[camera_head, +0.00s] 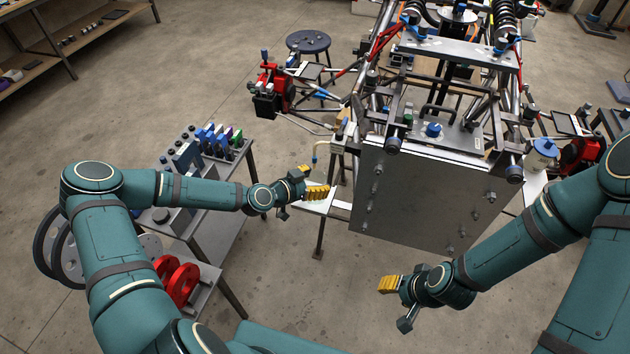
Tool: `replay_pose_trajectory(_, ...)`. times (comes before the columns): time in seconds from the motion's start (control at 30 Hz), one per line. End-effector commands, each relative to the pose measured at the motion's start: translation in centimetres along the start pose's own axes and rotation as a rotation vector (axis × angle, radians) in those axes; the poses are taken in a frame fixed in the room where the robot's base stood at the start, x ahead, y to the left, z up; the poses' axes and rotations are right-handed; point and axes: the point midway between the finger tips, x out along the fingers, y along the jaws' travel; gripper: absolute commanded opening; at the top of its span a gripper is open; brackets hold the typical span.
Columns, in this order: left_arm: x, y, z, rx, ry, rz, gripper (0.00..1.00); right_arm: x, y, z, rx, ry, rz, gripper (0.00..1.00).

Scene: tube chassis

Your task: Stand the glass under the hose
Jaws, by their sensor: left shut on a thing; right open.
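My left gripper (310,182) reaches in from the left, with its yellow fingers shut around the glass (315,181). The glass is clear, small and mostly hidden by the fingers, so its tilt and whether it touches anything below are hard to tell. The hose (316,148) is a thin pale tube with a blue fitting. It curves down from the left side of the chassis and ends just above the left gripper. A small white shelf (323,203) shows beneath this gripper. My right gripper (388,284) is open and empty, in front of the grey chassis plate, over the floor.
The tube chassis with its large grey plate (425,195) fills the centre right. A grey cart (208,240) with tools and red discs (178,280) stands under my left arm. A round stool (308,42) stands behind. The floor (330,305) between my arms is clear.

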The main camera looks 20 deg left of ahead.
Motion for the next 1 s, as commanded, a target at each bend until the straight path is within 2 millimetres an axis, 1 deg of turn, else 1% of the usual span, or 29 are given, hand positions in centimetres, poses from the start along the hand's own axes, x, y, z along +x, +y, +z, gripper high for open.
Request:
replay_pose_trajectory(0.03, 0.1, 0.0, 0.1, 0.000, 0.000, 0.000, 0.78, 0.1, 0.1, 0.1, 0.000, -0.002, 0.000, 0.47)
replay_pose_trajectory(0.1, 0.0, 0.0, 0.1, 0.000, 0.000, 0.000, 1.00, 0.1, 0.0, 0.1, 0.000, -0.001, 0.000, 0.47)
replay_pose_trajectory(0.4, 0.0, 0.0, 0.0, 0.000, 0.000, 0.000, 1.00, 0.0, 0.0, 0.0, 0.000, -0.001, 0.000, 0.47)
replay_pose_trajectory(0.5, -0.3, 0.0, -0.2, -0.001, 0.000, 0.000, 1.00, -0.3, -0.1, -0.1, 0.001, 0.002, 0.000, 0.47)
replay_pose_trajectory(0.57, -1.1, -0.1, -0.2, 0.001, -0.001, -0.001, 1.00, -0.2, -0.1, -0.1, 0.001, 0.002, 0.000, 0.47)
replay_pose_trajectory(0.67, -3.0, -0.1, -0.1, 0.000, -0.002, -0.002, 1.00, -0.2, -0.1, -0.1, 0.001, 0.003, 0.000, 0.47)
replay_pose_trajectory(0.9, -8.1, -0.1, -0.1, -0.001, -0.002, -0.003, 1.00, -0.4, -0.1, -0.2, 0.001, 0.004, 0.000, 0.47)
replay_pose_trajectory(1.0, -9.8, -0.1, -0.1, 0.000, -0.001, -0.002, 1.00, -0.4, -0.1, -0.2, 0.001, 0.004, 0.000, 0.47)
